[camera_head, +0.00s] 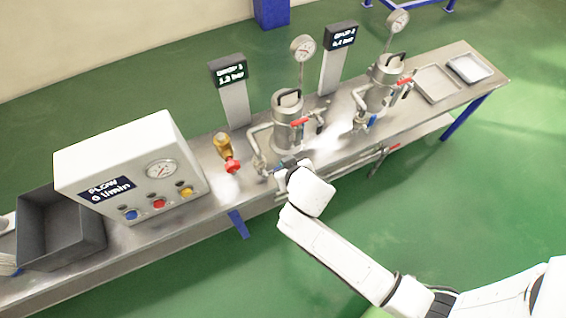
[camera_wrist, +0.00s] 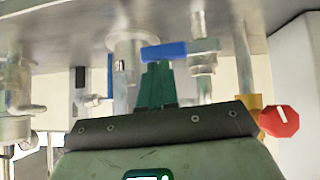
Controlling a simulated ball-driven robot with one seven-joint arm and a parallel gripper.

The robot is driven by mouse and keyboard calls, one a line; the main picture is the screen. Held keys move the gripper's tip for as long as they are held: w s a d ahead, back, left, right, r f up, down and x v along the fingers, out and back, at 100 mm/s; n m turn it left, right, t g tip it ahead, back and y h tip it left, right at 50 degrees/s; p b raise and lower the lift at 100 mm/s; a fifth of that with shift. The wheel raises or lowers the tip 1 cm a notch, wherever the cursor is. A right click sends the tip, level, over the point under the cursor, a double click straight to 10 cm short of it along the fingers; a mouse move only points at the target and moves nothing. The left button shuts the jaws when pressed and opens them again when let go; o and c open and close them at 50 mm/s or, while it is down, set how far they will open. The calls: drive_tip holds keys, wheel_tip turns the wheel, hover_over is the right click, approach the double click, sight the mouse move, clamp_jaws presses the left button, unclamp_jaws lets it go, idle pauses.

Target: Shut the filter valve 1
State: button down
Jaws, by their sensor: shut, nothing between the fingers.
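The first filter vessel (camera_head: 287,108) stands on the bench beside the DROP 1 display (camera_head: 227,70), which reads about 1.2 bar. It has a red lever (camera_head: 300,122) on its right side pipe. My gripper (camera_head: 281,172) is low in front of this vessel, its fingers mostly hidden in the head view. In the wrist view, the dark green fingers (camera_wrist: 155,84) are shut and empty. Their tips are right at a blue lever (camera_wrist: 165,51), which lies crosswise to its upright pipe (camera_wrist: 202,80); touching or not I cannot tell. No label naming filter valve 1 is legible.
A brass regulator with a red knob (camera_head: 232,166) stands left of my gripper; the knob also shows in the wrist view (camera_wrist: 279,121). A flow panel (camera_head: 130,168) stands further left. A second vessel (camera_head: 380,85) with red and blue levers stands to the right.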

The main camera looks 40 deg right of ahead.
drive_tip(key=shift+s+d+f, duration=0.1)
drive_tip(key=shift+d+f, duration=0.1)
drive_tip(key=shift+f, duration=0.05)
idle(0.5)
drive_tip(key=w+d+r+p+v, duration=0.1)
drive_tip(key=p+v, duration=0.4)
drive_tip(key=v, duration=0.8)
drive_tip(key=shift+w+d+r, duration=0.2)
drive_tip(key=shift+w+r, duration=0.2)
drive_tip(key=shift+r, duration=0.15)
drive_tip(key=s+r+n+g+y+p, duration=0.1)
drive_tip(key=s+n+g+y, duration=0.1)
drive_tip(key=s+g, duration=0.5)
drive_tip(key=s+y, duration=0.1)
drive_tip(key=s, duration=0.5)
drive_tip(key=shift+s+d+n, duration=0.3)
drive_tip(key=shift+s+n, duration=0.05)
drive_tip(key=shift+n, duration=0.05)
drive_tip(key=c, duration=1.8)
unclamp_jaws()
drive_tip(key=shift+r, duration=0.1)
